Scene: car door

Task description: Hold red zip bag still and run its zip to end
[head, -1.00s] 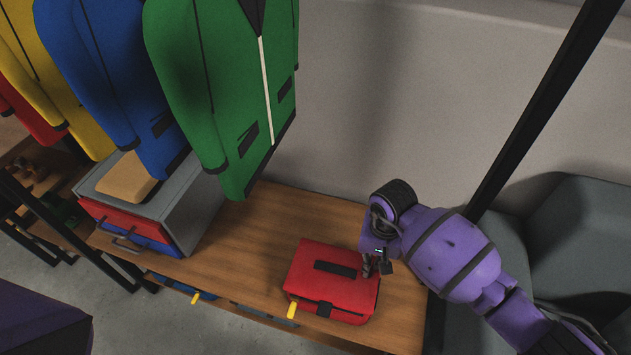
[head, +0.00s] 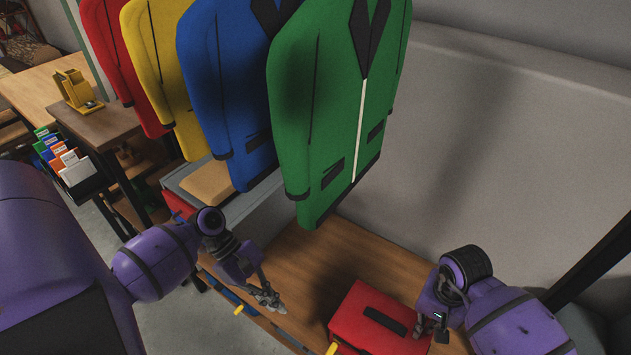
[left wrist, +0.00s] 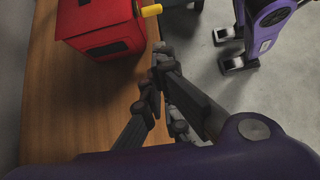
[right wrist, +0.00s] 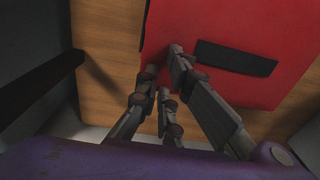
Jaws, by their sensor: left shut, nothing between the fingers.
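The red zip bag (head: 360,312) lies on the wooden bench. It has a black strap (head: 385,321) on top and a yellow tab (head: 331,348) at its front left corner. The bag and yellow tab (left wrist: 152,10) also show in the left wrist view. My left gripper (head: 270,300) is shut and empty, left of the bag and apart from it. My right gripper (right wrist: 164,68) is at the bag's right end, fingertips over or against the red surface (right wrist: 225,95). Whether it grips the bag is unclear. The zip's course is out of sight.
Several jackets hang behind the bench, the green one (head: 330,110) nearest. Bare bench top (head: 330,260) lies between the left gripper and the bag. Another yellow tab (head: 238,310) shows at the bench front.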

